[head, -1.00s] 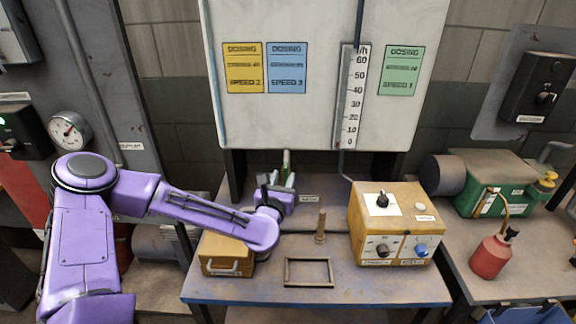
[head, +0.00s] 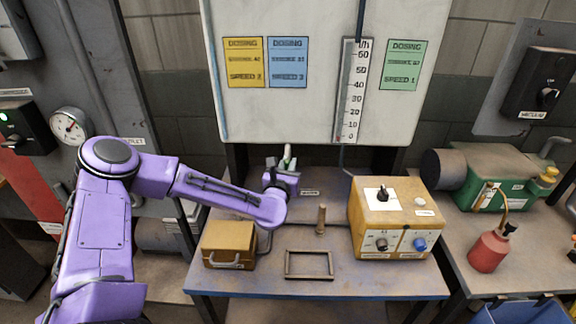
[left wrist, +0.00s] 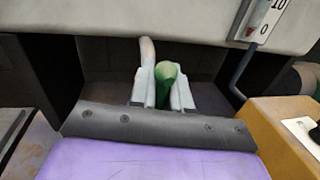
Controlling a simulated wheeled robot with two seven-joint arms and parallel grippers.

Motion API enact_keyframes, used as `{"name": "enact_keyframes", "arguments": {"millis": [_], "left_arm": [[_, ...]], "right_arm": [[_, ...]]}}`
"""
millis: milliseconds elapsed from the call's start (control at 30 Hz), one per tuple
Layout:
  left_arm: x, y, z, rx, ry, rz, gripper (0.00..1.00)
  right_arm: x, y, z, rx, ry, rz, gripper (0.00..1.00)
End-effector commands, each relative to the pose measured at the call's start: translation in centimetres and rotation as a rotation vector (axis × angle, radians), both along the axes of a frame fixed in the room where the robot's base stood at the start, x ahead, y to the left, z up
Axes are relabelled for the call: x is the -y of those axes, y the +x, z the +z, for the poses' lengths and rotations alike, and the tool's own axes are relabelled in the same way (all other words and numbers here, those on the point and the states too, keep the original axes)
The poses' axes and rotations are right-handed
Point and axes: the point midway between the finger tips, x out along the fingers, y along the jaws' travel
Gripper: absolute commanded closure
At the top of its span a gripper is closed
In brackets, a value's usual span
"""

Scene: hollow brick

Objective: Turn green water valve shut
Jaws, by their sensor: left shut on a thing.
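The green water valve's handle (left wrist: 163,88) stands between the two pale fingers of my left gripper (left wrist: 162,76) in the left wrist view. The fingers sit close on both sides of it, shut on it. In the head view my left gripper (head: 284,168) is at the back of the bench, below the white board. Only a small green and pale bit of the valve shows there; the wrist hides the rest. How far the valve is turned cannot be told. My right gripper is not in view.
A yellow box (head: 229,244) stands below my left forearm. A wooden peg (head: 321,219) and an empty frame (head: 309,277) are in the bench's middle. A yellow control box (head: 390,215) with knobs stands to the right. The front of the bench (head: 370,284) is clear.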

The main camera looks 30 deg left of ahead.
Motion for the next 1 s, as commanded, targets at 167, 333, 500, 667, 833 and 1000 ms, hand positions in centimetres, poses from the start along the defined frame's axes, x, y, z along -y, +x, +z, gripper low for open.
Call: {"name": "enact_keyframes", "arguments": {"millis": [167,333,500,667,833,1000], "left_arm": [[0.4,0.2,-0.1,-0.028,0.046,-0.001,1.00],[1.0,0.6,-0.3,-0.085,0.140,-0.001,1.00],[1.8,1.1,-0.6,-0.164,0.270,-0.002,1.00],[2.6,1.6,-1.0,-0.243,0.400,-0.002,1.00],[3.3,2.0,-1.7,-0.330,0.539,-0.001,1.00],[4.0,2.4,-2.4,-0.413,0.677,-0.002,1.00]], "right_arm": [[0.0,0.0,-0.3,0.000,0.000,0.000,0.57],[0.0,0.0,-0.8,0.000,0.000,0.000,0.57],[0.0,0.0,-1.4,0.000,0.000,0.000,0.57],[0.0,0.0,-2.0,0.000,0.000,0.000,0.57],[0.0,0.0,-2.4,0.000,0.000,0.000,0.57],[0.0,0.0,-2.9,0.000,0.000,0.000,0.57]]}}
